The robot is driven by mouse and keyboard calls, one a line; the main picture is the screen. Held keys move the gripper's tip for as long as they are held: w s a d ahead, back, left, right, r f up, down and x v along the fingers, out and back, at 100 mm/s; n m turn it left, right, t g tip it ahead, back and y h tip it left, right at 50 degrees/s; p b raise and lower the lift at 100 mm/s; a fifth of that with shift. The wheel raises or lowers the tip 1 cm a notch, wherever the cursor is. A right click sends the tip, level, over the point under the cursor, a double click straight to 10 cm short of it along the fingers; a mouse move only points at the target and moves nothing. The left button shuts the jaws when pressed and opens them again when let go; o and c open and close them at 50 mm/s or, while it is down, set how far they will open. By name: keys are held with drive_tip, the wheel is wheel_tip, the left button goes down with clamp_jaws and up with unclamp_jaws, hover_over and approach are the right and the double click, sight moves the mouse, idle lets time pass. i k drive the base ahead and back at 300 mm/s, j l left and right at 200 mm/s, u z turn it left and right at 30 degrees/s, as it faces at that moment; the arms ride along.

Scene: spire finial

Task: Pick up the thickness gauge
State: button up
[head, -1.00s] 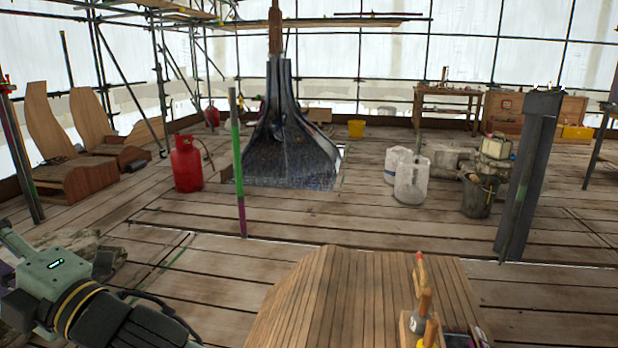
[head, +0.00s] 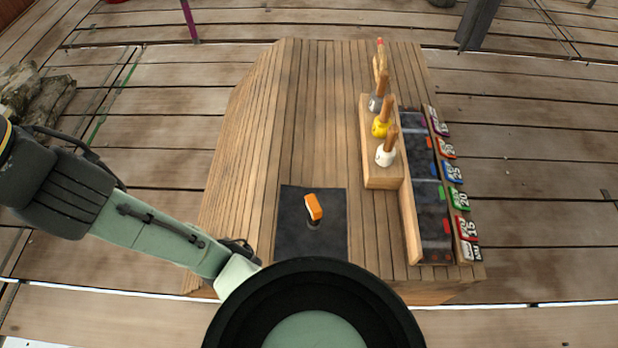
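Right of the mat, a wooden block (head: 382,172) holds wooden-handled tools with white, yellow and grey heads. Beside it is a long dark tray (head: 413,225) with a row of coloured, numbered tags (head: 460,199). The slats left of the mat are clear. Plank floor surrounds the bench.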

sight(315, 211)
drive_tip(key=j+z, duration=0.2)
drive_tip(key=z, duration=0.25)
drive_tip(key=j+z, duration=0.25)
drive_tip(key=z, duration=0.25)
drive_tip(key=k+j+z, duration=0.15)
drive_tip(key=j, duration=0.2)
drive_tip(key=k+j+z, duration=0.15)
drive_tip(key=j, duration=0.2)
drive_tip(key=k+j+z, duration=0.2)
drive_tip(key=k+j, duration=0.15)
drive_tip(key=j, duration=0.15)
drive_tip(key=k+j, duration=0.2)
drive_tip(key=j, duration=0.15)
drive_tip(key=k+j, duration=0.15)
drive_tip(key=j, duration=0.15)
drive_tip(key=k+l+u, duration=0.25)
drive_tip(key=l, duration=0.35)
drive_tip(key=k+l+u, duration=0.2)
drive_tip(key=k+l, duration=0.25)
